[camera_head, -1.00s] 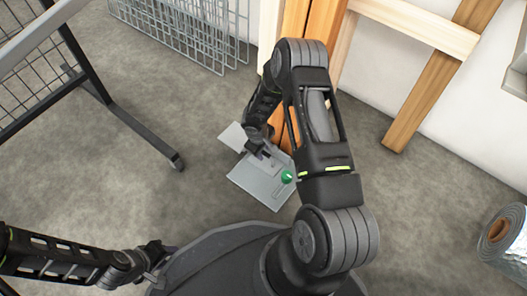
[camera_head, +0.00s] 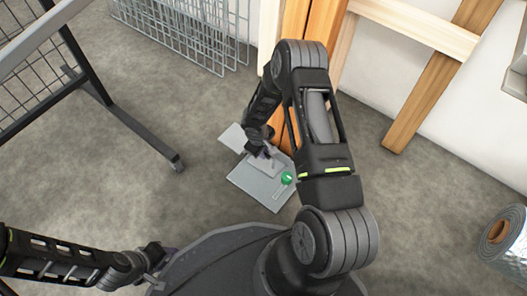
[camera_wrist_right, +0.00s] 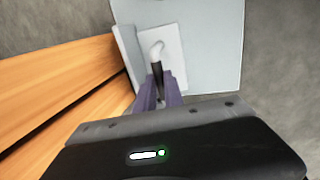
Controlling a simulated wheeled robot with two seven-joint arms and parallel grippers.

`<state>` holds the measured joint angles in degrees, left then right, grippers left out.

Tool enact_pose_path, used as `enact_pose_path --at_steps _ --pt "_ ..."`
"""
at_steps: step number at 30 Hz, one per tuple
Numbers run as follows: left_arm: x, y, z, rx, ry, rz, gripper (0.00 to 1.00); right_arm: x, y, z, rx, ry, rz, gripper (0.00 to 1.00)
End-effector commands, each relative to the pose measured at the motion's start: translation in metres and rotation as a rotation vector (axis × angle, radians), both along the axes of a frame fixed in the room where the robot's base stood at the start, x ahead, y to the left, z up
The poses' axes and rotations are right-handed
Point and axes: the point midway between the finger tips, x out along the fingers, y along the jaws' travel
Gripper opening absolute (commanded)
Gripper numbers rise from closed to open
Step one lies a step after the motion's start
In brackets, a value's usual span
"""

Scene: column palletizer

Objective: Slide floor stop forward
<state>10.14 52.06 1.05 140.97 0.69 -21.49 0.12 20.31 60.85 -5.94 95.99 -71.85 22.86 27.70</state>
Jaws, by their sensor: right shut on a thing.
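The floor stop is a flat grey metal plate (camera_head: 250,182) on the concrete floor, with a round green knob (camera_head: 287,177) at its right edge. A smaller raised slider plate (camera_head: 268,168) sits on it.
Orange wooden posts (camera_head: 318,50) rise right behind the plate, close to my right arm. A black-legged rack (camera_head: 130,130) stands on the left, and wire mesh panels (camera_head: 180,30) lean at the back. A foil roll (camera_head: 503,235) lies at right. Floor left of the plate is clear.

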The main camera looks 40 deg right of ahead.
Motion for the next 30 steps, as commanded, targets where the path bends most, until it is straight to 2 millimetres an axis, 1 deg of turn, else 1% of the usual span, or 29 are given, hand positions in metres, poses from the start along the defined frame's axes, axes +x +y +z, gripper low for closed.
enact_pose_path --at_steps 23,26,30 --pt "0.000 0.000 0.000 0.000 0.000 0.000 0.36 0.000 0.000 0.000 0.000 0.000 0.000 0.00" --pt "0.000 0.000 0.000 0.000 0.000 0.000 0.36 0.002 -0.007 0.000 -0.001 -0.001 -0.003 0.00" --pt "0.000 0.000 0.000 0.000 0.000 0.000 0.36 0.009 -0.028 0.000 -0.002 -0.002 -0.006 0.00"
